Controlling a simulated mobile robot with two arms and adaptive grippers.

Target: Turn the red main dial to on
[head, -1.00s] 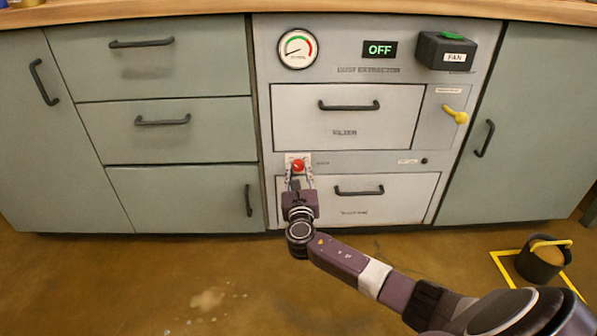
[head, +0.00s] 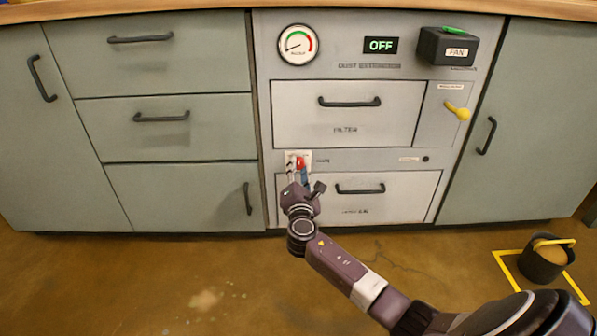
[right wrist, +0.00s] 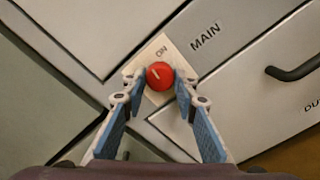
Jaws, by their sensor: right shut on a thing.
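The red main dial (head: 300,163) sits on a pale plate at the lower left of the dust extractor panel. My right gripper (head: 298,172) reaches up to it and is turned on its side. In the right wrist view, the dial (right wrist: 160,76) lies between my two blue-lined fingertips (right wrist: 156,82), which are shut on its sides. A short white mark on the dial points up and left in that view. The "ON" label is just above the dial. The display (head: 381,45) reads OFF. My left gripper is not in view.
A filter drawer (head: 345,115) is above the dial, and a lower drawer handle (head: 360,189) is to its right. A yellow lever (head: 457,111) and a black fan box (head: 447,46) are at the right. A dark bucket (head: 543,261) stands on the floor.

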